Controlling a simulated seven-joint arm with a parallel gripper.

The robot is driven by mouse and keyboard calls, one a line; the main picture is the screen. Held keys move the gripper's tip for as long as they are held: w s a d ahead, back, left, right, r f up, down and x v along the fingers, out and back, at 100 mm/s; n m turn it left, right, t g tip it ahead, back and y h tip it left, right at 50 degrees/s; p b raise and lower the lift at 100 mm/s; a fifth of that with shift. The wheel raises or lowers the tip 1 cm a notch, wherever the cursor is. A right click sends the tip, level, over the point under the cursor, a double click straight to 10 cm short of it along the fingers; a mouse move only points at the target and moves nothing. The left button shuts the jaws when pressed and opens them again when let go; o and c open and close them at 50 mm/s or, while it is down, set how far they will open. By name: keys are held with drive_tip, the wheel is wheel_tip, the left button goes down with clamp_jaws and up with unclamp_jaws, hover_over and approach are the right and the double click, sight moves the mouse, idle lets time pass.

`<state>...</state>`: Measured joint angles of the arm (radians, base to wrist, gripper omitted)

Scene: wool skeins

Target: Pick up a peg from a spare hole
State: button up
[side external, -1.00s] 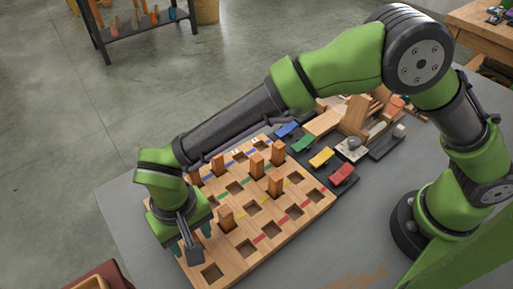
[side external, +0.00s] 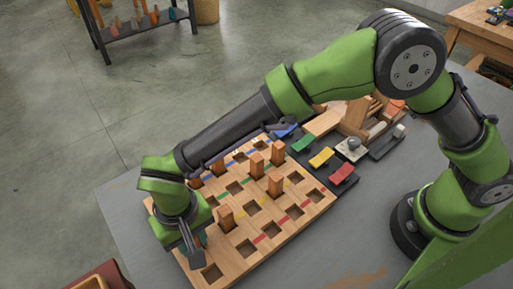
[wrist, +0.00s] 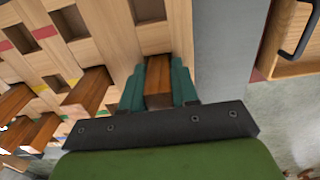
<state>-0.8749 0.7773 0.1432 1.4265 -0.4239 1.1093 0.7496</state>
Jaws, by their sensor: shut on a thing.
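The pale wooden pegboard (side external: 228,262) lies on the grey table with rows of square holes, some empty and some with upright reddish-brown pegs. My gripper (side external: 192,250) is low over the board's near left edge. In the wrist view my gripper's (wrist: 158,88) teal fingers are closed on both sides of a brown wooden peg (wrist: 158,74). The peg's lower end is hidden, so I cannot tell if it is still in its hole. Other pegs stand in the board, such as one near the middle (side external: 275,184) and one close to my gripper (side external: 226,218).
Blue, green, yellow and red blocks, the red one (side external: 342,173) nearest, line the board's far right side. A wooden tray with a dark handle (wrist: 290,40) is beyond the board edge in the wrist view. Bare table lies in front of the board.

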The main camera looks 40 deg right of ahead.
drive_tip(key=shift+r, duration=0.55)
wheel_tip(320, 180, up, 2)
drive_tip(key=shift+r, duration=0.2)
drive_tip(key=s+d, duration=0.2)
drive_tip(key=d, duration=0.2)
drive_tip(key=s+d+r, duration=0.1)
drive_tip(key=s+d, duration=0.2)
drive_tip(key=d, duration=0.1)
drive_tip(key=s+d, duration=0.3)
drive_tip(key=d, duration=0.1)
drive_tip(key=shift+s+d+r, duration=0.2)
drive_tip(key=shift+s, duration=0.05)
drive_tip(key=shift+s+d+r, duration=0.15)
drive_tip(key=shift+d, duration=0.1)
drive_tip(key=shift+s+d+r, duration=0.1)
drive_tip(key=shift+d+r, duration=0.05)
drive_tip(key=shift+r, duration=0.45)
wheel_tip(320, 180, up, 4)
drive_tip(key=shift+f, duration=0.2)
